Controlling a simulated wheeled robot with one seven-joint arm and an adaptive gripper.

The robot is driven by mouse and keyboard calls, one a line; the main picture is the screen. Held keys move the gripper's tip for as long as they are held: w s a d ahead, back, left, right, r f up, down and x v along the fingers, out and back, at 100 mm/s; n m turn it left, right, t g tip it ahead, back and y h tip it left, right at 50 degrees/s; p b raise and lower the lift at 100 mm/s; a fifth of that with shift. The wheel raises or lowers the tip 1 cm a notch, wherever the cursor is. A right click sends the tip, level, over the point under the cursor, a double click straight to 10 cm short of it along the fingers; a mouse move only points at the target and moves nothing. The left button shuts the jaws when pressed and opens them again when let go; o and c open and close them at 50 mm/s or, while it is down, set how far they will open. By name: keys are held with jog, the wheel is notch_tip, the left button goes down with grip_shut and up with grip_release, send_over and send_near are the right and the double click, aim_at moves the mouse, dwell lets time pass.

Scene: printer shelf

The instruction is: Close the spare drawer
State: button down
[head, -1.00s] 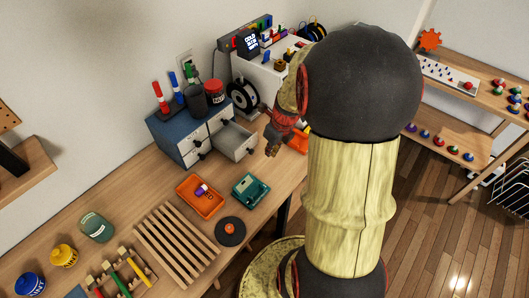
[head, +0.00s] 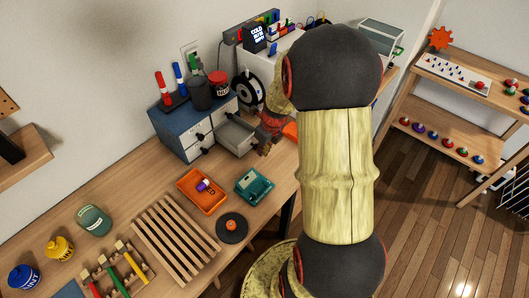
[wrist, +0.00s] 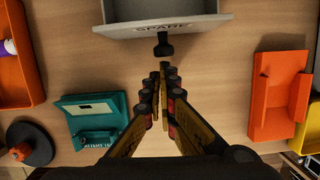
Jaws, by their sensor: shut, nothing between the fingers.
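The spare drawer (head: 241,132) is grey and stands pulled out from the right side of the blue and white drawer cabinet (head: 172,126). In the wrist view its front (wrist: 160,26), labelled SPARE, is at the top, with a black knob (wrist: 164,46) sticking out toward me. My gripper (wrist: 163,68) is shut and empty, its tips just short of the knob, with a small gap seeming to remain. In the head view my gripper (head: 265,149) is low in front of the drawer, partly hidden by my arm. Contact cannot be told.
An orange holder (wrist: 280,98) is right of my gripper. A slatted rack (head: 176,238) and a black disc (head: 232,228) are nearer. Pens and a red jar stand on the cabinet.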

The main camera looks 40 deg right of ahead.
jog(key=shift+w+r+p, duration=0.15)
jog(key=shift+w+p, duration=0.25)
jog(key=shift+p, duration=0.05)
jog(key=p, duration=0.8)
send_near(235, 138)
jog(key=x, duration=0.5)
jog(key=shift+f, duration=0.25)
